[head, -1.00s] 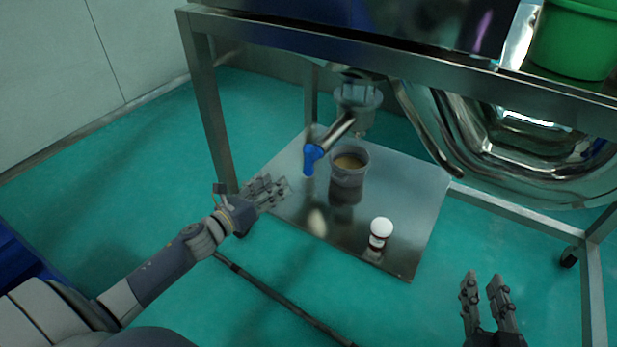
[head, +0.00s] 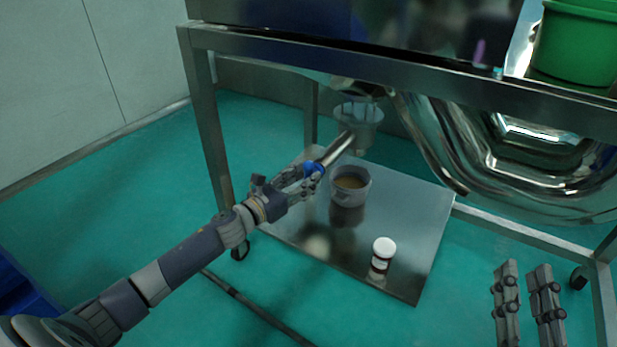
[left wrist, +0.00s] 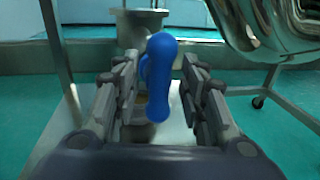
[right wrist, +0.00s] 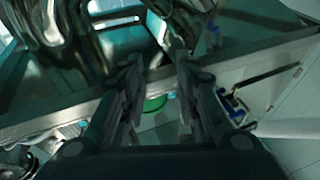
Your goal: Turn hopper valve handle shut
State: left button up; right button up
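The hopper valve handle has a blue grip (head: 313,168) on a metal lever (head: 337,149) that runs up to the valve under the hopper outlet (head: 358,122). In the left wrist view the blue grip (left wrist: 161,78) stands between the two fingers, with visible gaps on both sides. My left gripper (head: 312,180) is open around the grip, and it also shows in the left wrist view (left wrist: 160,92). My right gripper (head: 526,272) is open and empty at the lower right, well away from the handle; it also shows in the right wrist view (right wrist: 158,75).
A grey bucket (head: 350,196) with tan contents stands on the metal shelf (head: 300,232) below the valve. A white-capped jar (head: 382,258) stands near the shelf's front. A steel frame leg (head: 207,130) is left of the handle. A green bucket (head: 580,45) sits at upper right.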

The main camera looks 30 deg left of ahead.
pick_arm(q)
jog(key=shift+x, duration=1)
pick_arm(e)
jog(key=shift+s+r+t, duration=0.2)
jog(key=shift+r+t, duration=0.2)
jog(key=shift+r, duration=0.2)
pick_arm(q)
jog(key=shift+c, duration=0.6)
grip_shut()
